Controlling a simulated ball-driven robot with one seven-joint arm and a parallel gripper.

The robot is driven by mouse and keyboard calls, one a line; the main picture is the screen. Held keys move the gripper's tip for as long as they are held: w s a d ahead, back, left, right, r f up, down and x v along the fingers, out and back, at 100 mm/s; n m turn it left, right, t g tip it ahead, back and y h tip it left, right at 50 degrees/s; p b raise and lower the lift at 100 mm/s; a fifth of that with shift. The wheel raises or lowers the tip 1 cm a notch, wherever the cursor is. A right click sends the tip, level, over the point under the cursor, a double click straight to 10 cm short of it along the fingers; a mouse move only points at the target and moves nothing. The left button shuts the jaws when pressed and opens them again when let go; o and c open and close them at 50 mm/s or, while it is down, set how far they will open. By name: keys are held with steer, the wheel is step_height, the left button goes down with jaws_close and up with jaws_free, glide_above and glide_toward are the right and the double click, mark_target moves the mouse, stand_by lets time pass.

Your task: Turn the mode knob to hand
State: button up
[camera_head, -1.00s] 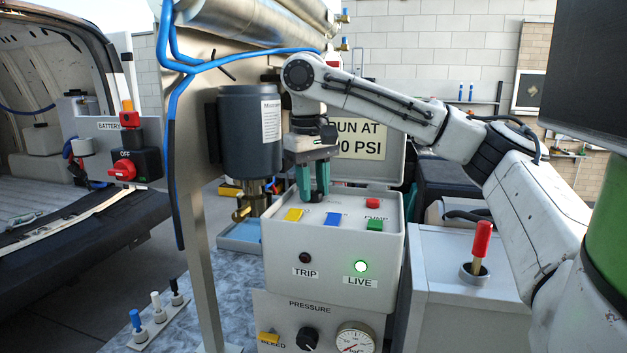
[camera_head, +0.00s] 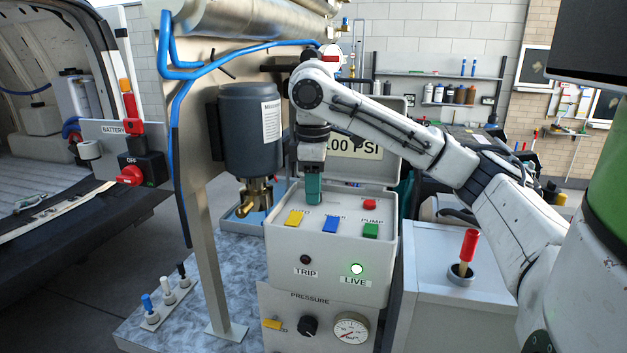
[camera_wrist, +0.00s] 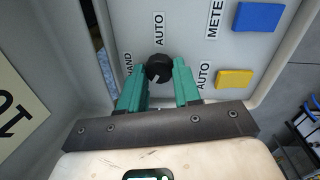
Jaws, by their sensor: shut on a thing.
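The black mode knob (camera_wrist: 158,68) sits on the grey panel in the wrist view, between labels. "HAND" (camera_wrist: 128,72) is on its left, partly covered by a finger. "AUTO" (camera_wrist: 159,29) is above it and another "AUTO" (camera_wrist: 204,75) is on its right. A pale mark on the knob points down and slightly left in the picture. My gripper (camera_wrist: 158,76) has its teal fingers on both sides of the knob, shut on it. In the head view my gripper (camera_head: 314,198) is at the top of the control box (camera_head: 325,268) and hides the knob.
Yellow (camera_head: 294,218), blue (camera_head: 331,225), green (camera_head: 371,231) and red (camera_head: 369,204) buttons are close by on the box top. A dark motor (camera_head: 250,130) stands left of my gripper, and the box's raised lid (camera_head: 388,125) is behind.

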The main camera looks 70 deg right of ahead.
steer(key=n, duration=0.5)
steer(key=shift+n, duration=0.3)
stand_by(0.5)
steer(key=o, duration=1.1)
steer(key=shift+c, duration=0.2)
step_height(320, 180, up, 11)
steer(key=b, duration=0.1)
steer(key=shift+s+a, duration=0.25)
steer(key=shift+f, duration=0.2)
